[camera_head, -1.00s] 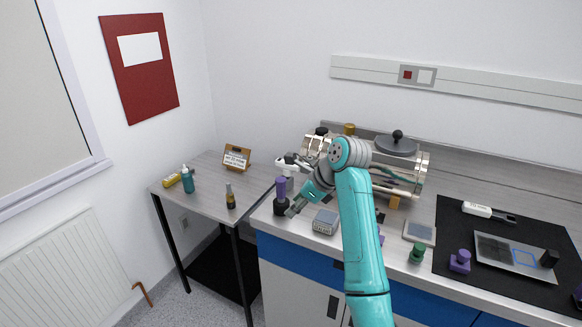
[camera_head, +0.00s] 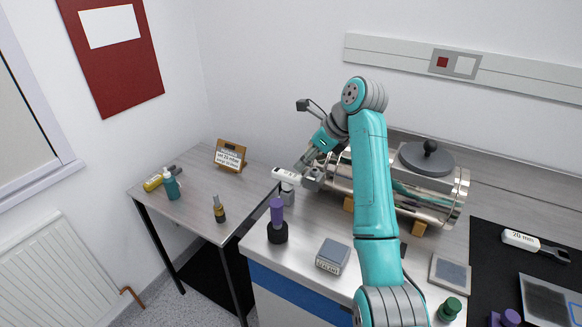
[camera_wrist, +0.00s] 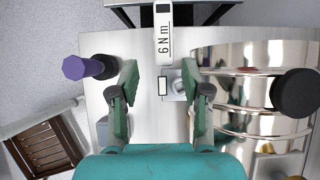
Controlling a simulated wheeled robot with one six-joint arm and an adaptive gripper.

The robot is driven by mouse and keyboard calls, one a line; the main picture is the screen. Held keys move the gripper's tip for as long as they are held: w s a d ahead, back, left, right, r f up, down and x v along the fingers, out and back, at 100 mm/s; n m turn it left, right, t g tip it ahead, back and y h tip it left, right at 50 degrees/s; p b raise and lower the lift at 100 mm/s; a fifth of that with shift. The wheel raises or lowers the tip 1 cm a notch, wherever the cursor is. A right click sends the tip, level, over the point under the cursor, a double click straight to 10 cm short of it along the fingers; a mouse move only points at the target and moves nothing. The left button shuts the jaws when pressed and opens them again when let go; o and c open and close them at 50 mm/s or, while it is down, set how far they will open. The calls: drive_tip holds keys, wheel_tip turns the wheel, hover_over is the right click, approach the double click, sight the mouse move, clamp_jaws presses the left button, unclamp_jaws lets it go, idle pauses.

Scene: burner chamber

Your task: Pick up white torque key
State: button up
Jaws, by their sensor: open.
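The white torque key (camera_head: 287,176) lies near the bench's left back edge, by a small grey block or stand (camera_head: 287,195). In the wrist view the key (camera_wrist: 164,35) shows at top centre with "6 N m" on its handle. My gripper (camera_wrist: 160,80) is open and empty, its green fingers on either side of the line of the key, with the key beyond the fingertips. In the head view my gripper (camera_head: 304,163) is just above and right of the key's handle, apart from it as far as I can tell.
A purple-handled tool in a black base (camera_head: 277,232) stands in front of the key. A shiny metal cylinder (camera_head: 430,200) lies to the right. A grey box (camera_head: 333,256) is nearer. Another white-handled tool (camera_head: 523,240) lies on the black mat (camera_head: 487,260).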

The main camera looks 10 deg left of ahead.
sight(290, 174)
drive_tip(key=shift+w, duration=0.35)
drive_tip(key=shift+w+a+f, duration=0.2)
drive_tip(key=shift+f, duration=0.05)
drive_tip(key=x, duration=1)
drive_tip(key=shift+s+a, duration=0.1)
clamp_jaws()
